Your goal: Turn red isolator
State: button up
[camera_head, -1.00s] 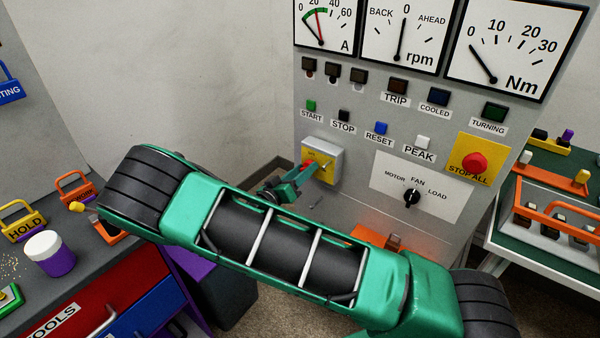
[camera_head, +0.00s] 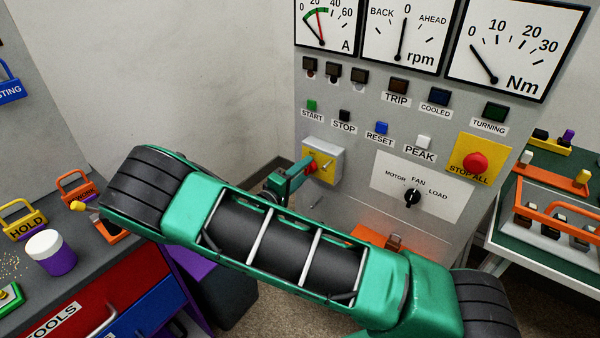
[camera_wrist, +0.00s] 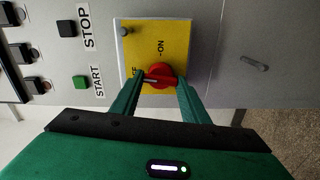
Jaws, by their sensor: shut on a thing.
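The red isolator (camera_wrist: 160,76) is a round red knob on a yellow plate (camera_wrist: 185,40) marked ON, on a grey box (camera_head: 336,161) on the panel's left side. My gripper (camera_wrist: 160,88) is shut on the red knob, one green finger on each side of it in the wrist view. In the head view my gripper (camera_head: 304,170) reaches the knob from the left, and only a little of the red shows. Part of the OFF lettering is hidden by the knob and a finger. A light pointer mark shows on the knob in the wrist view.
START (camera_head: 311,105), STOP (camera_head: 344,116) and RESET (camera_head: 381,128) buttons sit just above the isolator box. A selector dial (camera_head: 412,197) and a red STOP ALL button (camera_head: 475,162) are to the right. A bench with padlocks (camera_head: 22,222) stands at left.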

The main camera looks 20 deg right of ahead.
jog(key=shift+w+d+n, duration=0.1)
jog(key=shift+n, duration=0.5)
jog(key=o, duration=0.8)
jog(key=shift+v, duration=5.4)
